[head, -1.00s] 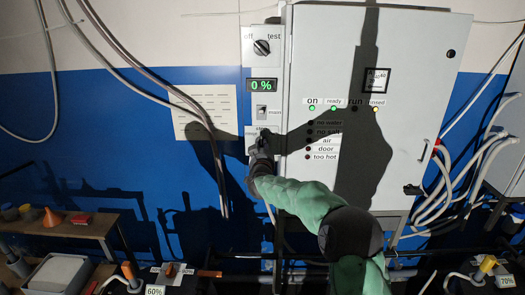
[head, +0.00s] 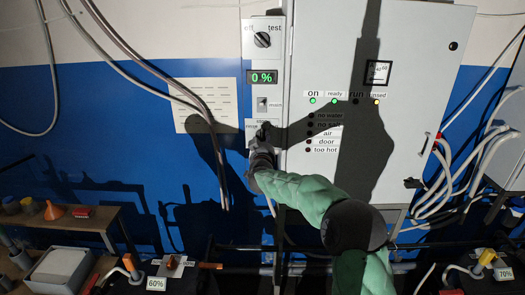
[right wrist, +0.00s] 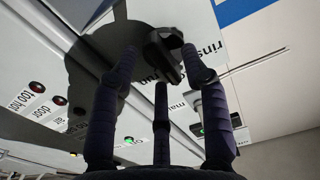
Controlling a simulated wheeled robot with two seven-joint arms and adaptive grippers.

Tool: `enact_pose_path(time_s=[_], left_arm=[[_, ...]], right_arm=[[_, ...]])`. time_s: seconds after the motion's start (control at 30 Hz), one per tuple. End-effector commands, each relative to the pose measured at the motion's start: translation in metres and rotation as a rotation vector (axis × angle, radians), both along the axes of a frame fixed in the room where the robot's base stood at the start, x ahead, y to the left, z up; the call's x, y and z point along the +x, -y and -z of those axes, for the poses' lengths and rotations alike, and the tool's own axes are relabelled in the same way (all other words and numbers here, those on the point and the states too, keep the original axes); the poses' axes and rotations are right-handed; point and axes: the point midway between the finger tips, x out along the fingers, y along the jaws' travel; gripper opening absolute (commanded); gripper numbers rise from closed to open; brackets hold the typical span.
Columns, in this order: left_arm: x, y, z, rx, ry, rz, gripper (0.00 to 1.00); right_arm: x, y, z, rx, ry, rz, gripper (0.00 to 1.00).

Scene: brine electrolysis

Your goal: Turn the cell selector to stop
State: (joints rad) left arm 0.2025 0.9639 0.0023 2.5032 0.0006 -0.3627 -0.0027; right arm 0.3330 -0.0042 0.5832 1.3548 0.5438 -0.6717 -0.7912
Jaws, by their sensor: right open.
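The cell selector is a black knob (right wrist: 165,45) on the narrow grey panel, below the main switch. In the head view my right gripper (head: 263,132) hides most of it. In the right wrist view the knob is just ahead of and between the spread fingertips of my right gripper (right wrist: 163,62). The gripper is open; I cannot tell whether a finger touches the knob. A label starting "rins" is beside the knob, and other lettering is partly covered by it. The knob's exact pointing is unclear. My left gripper is not in view.
Above are an off/test knob (head: 262,40), a green 0 % display (head: 262,77) and the main switch (head: 262,104). The big grey cabinet (head: 420,60) with lamps stands to the right. Cables (head: 160,82) hang at left. A bench with a funnel (head: 53,210) is lower left.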

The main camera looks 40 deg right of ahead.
Motion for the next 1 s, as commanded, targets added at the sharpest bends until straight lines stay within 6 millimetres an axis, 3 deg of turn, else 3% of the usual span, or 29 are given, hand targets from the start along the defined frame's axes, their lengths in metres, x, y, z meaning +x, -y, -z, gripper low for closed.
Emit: enact_pose_path(time_s=[0.6,1.0], left_arm=[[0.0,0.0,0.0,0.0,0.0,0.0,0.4],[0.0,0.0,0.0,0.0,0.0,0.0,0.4]], right_arm=[[-0.075,-0.063,0.0,0.001,0.001,-0.001,0.46],[-0.085,-0.072,0.0,0.0,0.0,0.0,0.46]])
